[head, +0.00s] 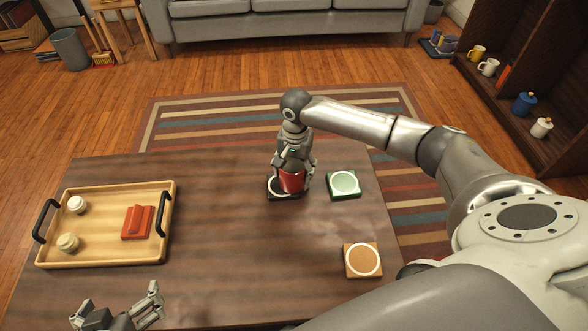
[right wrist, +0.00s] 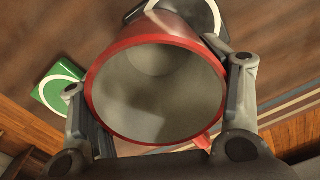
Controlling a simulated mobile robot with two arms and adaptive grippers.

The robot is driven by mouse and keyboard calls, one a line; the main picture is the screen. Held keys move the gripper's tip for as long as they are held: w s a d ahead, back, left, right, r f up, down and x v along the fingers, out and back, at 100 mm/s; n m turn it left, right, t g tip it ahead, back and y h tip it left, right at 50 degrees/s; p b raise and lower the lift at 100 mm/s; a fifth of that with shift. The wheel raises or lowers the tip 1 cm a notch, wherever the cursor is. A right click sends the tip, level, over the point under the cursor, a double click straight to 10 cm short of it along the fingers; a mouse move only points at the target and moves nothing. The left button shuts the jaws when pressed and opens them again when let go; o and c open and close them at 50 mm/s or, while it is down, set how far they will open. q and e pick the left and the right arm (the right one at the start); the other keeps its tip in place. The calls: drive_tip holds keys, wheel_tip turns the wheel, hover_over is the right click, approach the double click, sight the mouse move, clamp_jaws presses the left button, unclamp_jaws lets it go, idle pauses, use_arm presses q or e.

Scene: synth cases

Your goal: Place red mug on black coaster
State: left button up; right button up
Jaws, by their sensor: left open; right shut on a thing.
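The red mug (head: 291,180) is between the fingers of my right gripper (head: 293,177), which is shut on it. In the right wrist view I look into the mug's open top (right wrist: 156,85), with a finger of my right gripper (right wrist: 160,105) on each side. The black coaster (head: 272,188) with a white ring is under and beside the mug. The coaster also shows past the mug's far side in the right wrist view (right wrist: 212,18). I cannot tell whether the mug's base touches it. My left gripper (head: 118,305) is open and empty at the table's front edge.
A green coaster (head: 344,194) lies right of the mug, and an orange-brown coaster (head: 362,273) lies nearer the front. A wooden tray (head: 105,190) with black handles holds two small round pieces and a red item. The table's middle (head: 225,235) is clear.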

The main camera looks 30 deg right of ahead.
drive_tip(key=o, duration=1.7)
drive_tip(key=shift+o, duration=0.2)
